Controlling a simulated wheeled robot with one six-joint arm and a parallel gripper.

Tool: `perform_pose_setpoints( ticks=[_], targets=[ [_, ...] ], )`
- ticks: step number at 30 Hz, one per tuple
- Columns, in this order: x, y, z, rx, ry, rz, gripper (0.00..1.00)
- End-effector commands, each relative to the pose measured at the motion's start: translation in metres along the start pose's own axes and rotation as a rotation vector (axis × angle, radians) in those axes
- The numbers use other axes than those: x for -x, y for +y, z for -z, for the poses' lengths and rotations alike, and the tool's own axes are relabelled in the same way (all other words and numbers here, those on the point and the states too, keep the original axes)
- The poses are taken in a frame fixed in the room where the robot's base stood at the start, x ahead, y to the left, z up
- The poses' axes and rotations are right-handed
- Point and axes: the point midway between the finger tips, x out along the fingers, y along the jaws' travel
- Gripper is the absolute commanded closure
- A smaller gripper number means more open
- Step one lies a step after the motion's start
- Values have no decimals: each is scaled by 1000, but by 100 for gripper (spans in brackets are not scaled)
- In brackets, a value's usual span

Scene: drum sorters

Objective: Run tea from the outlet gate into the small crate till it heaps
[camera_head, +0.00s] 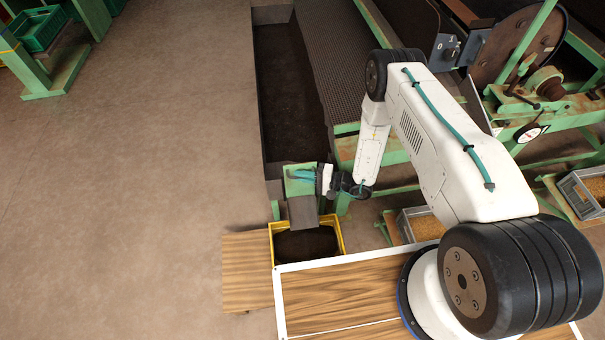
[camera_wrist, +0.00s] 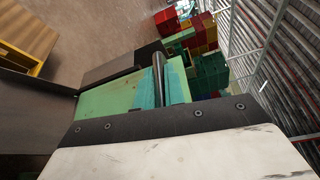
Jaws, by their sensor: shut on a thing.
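The small yellow crate (camera_head: 342,238) stands under the outlet's grey chute (camera_head: 303,212). Dark tea (camera_head: 306,243) covers much of its inside; I cannot tell whether it heaps. The green outlet gate (camera_head: 298,187) is at the near end of the long trough, above the chute. My gripper (camera_head: 303,174) is at the gate, its teal fingers pointing left. In the wrist view my gripper (camera_wrist: 160,86) has its teal fingers closed around a dark bar handle (camera_wrist: 158,66) over the green gate (camera_wrist: 105,98). The yellow crate's edge (camera_wrist: 37,69) shows at upper left. How far the gate is open is unclear.
The long dark trough (camera_head: 262,100) holds dark tea (camera_head: 289,100). A wooden stand (camera_head: 245,270) is under and beside the crate. Grey trays (camera_head: 421,226) of brown material sit at right under the green machine frame. Open floor (camera_head: 130,180) lies at left.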

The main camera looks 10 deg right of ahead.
Motion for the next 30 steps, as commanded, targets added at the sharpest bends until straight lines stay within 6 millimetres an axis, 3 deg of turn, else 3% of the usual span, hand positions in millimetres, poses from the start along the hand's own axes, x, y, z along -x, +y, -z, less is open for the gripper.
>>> perform_pose_setpoints(
  ticks=[5, 14, 15, 17, 18, 26, 30],
  targets=[
    [-1, 24, 4, 0, 2, -1, 100],
    [-1, 29, 5, -3, 5, -6, 100],
    [-1, 29, 5, -3, 5, -7, 86],
    [-1, 29, 5, -3, 5, -6, 70],
    [-1, 28, 5, -3, 5, -6, 67],
    [-1, 27, 5, -1, 2, -3, 67],
    [12, 27, 6, -3, 5, -2, 67]
  ],
)
